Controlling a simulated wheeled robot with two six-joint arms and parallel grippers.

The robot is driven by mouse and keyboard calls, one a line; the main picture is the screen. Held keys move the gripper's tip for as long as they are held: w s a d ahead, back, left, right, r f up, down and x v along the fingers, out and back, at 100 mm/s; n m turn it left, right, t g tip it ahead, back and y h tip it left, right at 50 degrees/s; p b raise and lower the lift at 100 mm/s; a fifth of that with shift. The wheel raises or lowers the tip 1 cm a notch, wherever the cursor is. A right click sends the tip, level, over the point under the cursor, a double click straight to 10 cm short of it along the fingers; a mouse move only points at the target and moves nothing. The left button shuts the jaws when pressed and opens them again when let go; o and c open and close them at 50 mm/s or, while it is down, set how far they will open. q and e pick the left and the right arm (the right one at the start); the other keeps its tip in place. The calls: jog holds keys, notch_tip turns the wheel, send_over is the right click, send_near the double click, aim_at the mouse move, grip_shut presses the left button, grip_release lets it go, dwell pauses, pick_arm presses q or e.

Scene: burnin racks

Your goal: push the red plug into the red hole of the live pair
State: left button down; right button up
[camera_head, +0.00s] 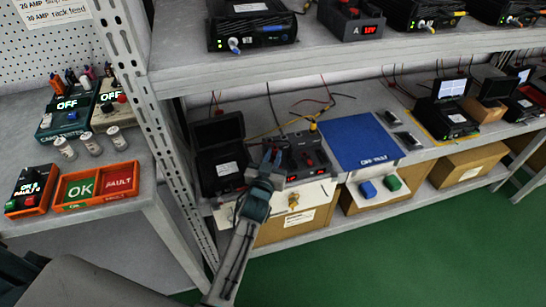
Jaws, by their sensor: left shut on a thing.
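The red hole of the live pair is too small to tell apart. Red, black and yellow leads rise behind the box. Whether the plug touches a hole cannot be seen. My right gripper is not in view.
An open black case (220,155) stands close left of the gripper. A blue mat (358,142) lies to the right, with blue and green blocks before it. The upper shelf (340,50) hangs above; a perforated rack post (150,110) stands left.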

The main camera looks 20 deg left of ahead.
pick_arm(q)
jog(key=shift+f, duration=0.15)
dwell(0.4)
jog(key=shift+r+p, duration=0.9)
jog(key=shift+r, duration=0.2)
jog(key=shift+f+b, duration=1.1)
jog(key=shift+b, duration=0.25)
dwell(2.7)
jog(key=shift+r, duration=0.15)
jog(key=shift+r+p, duration=0.95)
jog(key=shift+p, duration=0.1)
